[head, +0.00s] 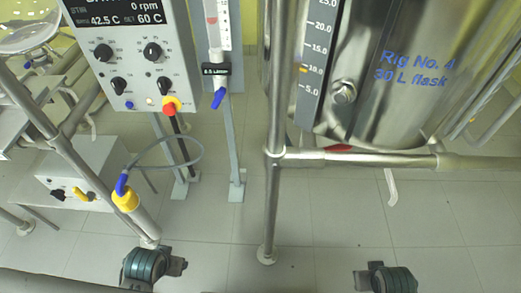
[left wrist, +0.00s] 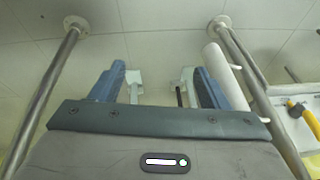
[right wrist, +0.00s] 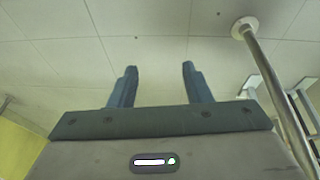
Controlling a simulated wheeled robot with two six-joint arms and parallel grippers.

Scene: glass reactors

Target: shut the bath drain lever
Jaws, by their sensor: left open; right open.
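A steel bath (head: 375,100) marked "Rig No. 4 30 L flask" stands at the upper right of the head view. A small red piece (head: 338,149), perhaps the drain lever, shows under its lower edge, partly hidden by the frame rail; I cannot tell its position. My left gripper (head: 152,266) is low at the left, below and away from the bath. Its fingers are apart and empty in the left wrist view (left wrist: 158,76). My right gripper (head: 384,278) is low, below the bath. Its fingers are apart and empty in the right wrist view (right wrist: 159,70).
A steel frame post (head: 275,200) and rail (head: 365,159) stand before the bath. A control panel (head: 132,55) is at upper left. Tiled floor (head: 330,230) is clear around my right gripper.

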